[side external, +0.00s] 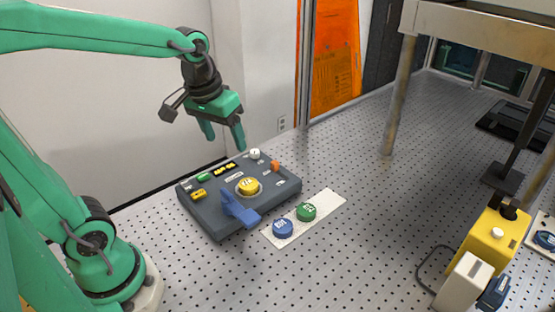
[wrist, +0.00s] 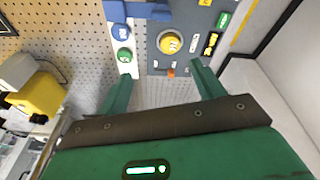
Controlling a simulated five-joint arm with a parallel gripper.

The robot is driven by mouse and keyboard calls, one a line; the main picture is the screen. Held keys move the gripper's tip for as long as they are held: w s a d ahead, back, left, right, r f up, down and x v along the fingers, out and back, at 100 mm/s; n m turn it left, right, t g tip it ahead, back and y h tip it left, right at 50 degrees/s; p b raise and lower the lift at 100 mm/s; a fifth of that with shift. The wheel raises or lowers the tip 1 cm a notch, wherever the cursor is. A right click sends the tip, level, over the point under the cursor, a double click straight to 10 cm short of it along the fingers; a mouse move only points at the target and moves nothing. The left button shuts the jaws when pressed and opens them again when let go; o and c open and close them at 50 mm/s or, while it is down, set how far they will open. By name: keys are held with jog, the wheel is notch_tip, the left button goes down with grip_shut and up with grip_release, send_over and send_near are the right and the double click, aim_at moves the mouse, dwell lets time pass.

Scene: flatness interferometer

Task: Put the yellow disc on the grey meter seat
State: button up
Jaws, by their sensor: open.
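The yellow disc (side external: 247,185) lies on the round grey seat (side external: 237,191) in the top of the dark grey meter (side external: 205,215). In the wrist view the yellow disc (wrist: 170,42) sits inside the seat's pale ring, looking about centred. It covers most of the seat. My gripper (side external: 224,138) is open and empty, raised above the far side of the meter and apart from the disc. In the wrist view, nothing is between the fingers of my gripper (wrist: 157,75).
A blue lever (side external: 240,209) projects at the meter's front. A white strip (side external: 328,200) beside the meter holds a blue disc (side external: 283,228) and a green disc (side external: 306,211). A yellow device (side external: 492,240) stands at right. The perforated table between is mostly clear.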

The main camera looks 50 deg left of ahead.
jog(key=s+d+r+m+t, duration=0.1)
jog(key=s+d+m+t, duration=0.1)
jog(key=s, duration=0.6)
jog(key=shift+d+m+t, duration=0.15)
jog(key=shift+m+t, duration=0.25)
jog(key=shift+m, duration=0.3)
jog(key=shift+r, duration=0.1)
